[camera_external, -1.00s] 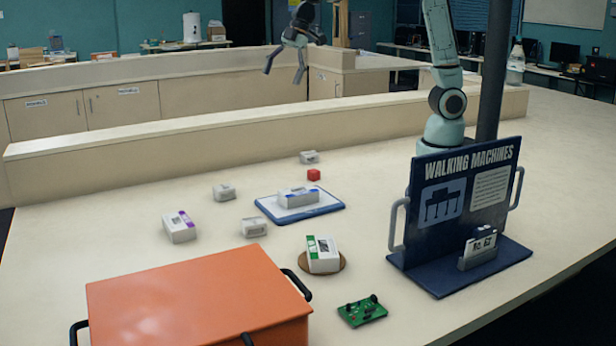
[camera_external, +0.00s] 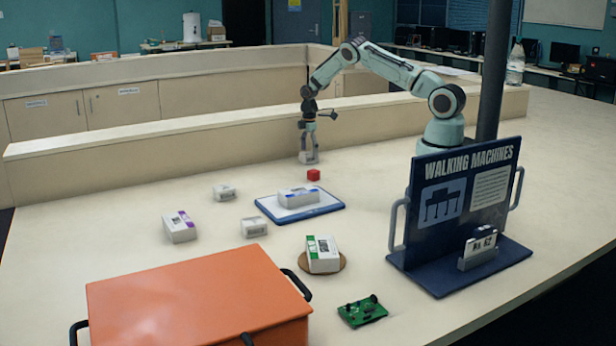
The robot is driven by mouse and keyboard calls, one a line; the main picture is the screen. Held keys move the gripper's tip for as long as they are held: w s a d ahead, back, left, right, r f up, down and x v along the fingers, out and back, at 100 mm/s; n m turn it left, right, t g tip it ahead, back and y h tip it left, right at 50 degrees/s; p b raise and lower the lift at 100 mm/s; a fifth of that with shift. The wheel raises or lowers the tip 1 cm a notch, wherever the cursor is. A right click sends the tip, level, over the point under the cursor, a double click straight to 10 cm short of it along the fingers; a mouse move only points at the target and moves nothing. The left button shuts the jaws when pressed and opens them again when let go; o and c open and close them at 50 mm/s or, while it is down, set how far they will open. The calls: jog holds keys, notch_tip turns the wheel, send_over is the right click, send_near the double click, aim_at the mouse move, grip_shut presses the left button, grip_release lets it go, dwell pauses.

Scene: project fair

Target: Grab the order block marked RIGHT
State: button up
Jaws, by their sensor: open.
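Several small white blocks with dark markings lie on the table; the writing is too small to read. My gripper (camera_external: 308,151) points down at the farthest block (camera_external: 309,158), with its open fingers around or just beside it; I cannot tell if they touch. Another small block (camera_external: 224,192) lies at the left, and one more (camera_external: 254,227) lies nearer the front. None of their markings lets me tell which is RIGHT.
A blue-edged tray (camera_external: 267,205) bears a blue-striped box (camera_external: 299,197). A purple-striped box (camera_external: 180,227), green-striped box (camera_external: 322,254), orange case (camera_external: 200,290), green circuit board (camera_external: 362,311) and blue display board (camera_external: 460,200) stand nearer.

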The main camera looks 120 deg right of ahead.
jog(key=shift+f, duration=0.65)
jog(key=c, duration=1.3)
jog(key=shift+o, duration=0.2)
